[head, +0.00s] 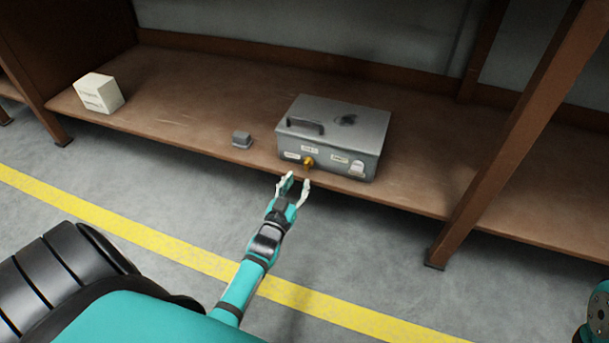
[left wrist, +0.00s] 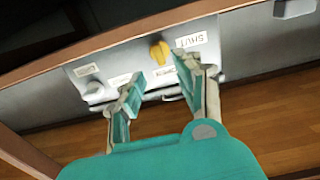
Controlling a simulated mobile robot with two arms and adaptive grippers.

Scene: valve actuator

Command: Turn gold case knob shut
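A grey metal case (head: 337,125) with a handle on its lid sits on the brown shelf. The gold knob (head: 308,161) is on its front face, between small white labels. In the left wrist view the gold knob (left wrist: 160,52) shows beyond my fingertips, near a label reading SHUT (left wrist: 192,42). My left gripper (head: 296,181) is in front of the case, just short of the knob. It also shows in the left wrist view (left wrist: 158,75), with its fingers apart and nothing between them. My right gripper is not in view.
The shelf (head: 190,95) carries a white box (head: 98,93) at the left and a small grey block (head: 242,139) beside the case. A brown post (head: 510,135) stands to the right.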

